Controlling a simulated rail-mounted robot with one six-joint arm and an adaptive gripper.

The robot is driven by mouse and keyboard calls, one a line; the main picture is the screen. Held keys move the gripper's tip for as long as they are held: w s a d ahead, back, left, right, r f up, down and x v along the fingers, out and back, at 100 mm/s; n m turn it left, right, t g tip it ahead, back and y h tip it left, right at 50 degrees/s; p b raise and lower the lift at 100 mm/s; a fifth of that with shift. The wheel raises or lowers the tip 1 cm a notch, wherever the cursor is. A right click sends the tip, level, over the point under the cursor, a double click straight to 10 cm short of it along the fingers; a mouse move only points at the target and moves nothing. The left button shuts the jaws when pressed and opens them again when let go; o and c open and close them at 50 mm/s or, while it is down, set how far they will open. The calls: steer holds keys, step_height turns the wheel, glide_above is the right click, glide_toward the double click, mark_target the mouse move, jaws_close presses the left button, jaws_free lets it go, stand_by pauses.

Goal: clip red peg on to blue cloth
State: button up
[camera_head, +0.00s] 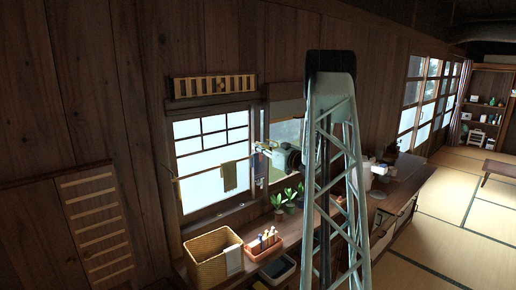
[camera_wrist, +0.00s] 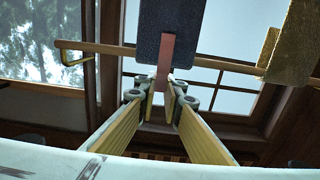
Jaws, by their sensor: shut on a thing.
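My gripper (camera_wrist: 165,90) is shut on the red peg (camera_wrist: 166,58), which stands out from between the fingertips. In the wrist view, the peg overlaps the dark blue cloth (camera_wrist: 178,25) where the cloth crosses the wooden pole (camera_wrist: 110,50). I cannot tell whether the peg grips the cloth or only lies in front of it. In the head view, my gripper (camera_head: 266,146) is small at the pole's right end, close to the blue cloth (camera_head: 259,166). The peg cannot be made out there.
An olive cloth (camera_head: 230,176) hangs on the same pole, also seen in the wrist view (camera_wrist: 290,45). Below stand a wicker basket (camera_head: 205,270), a tray of pegs (camera_head: 263,244) and potted plants (camera_head: 289,201). The window (camera_head: 212,150) is close behind the pole.

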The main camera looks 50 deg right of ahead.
stand_by(0.3)
steer(key=o, duration=0.7)
steer(key=shift+o, duration=0.2)
steer(key=o, duration=0.5)
steer(key=shift+c, duration=0.2)
steer(key=shift+r, duration=0.2)
steer(key=shift+r+p, duration=0.75)
steer(key=shift+r, duration=2.05)
steer(key=shift+w, duration=0.1)
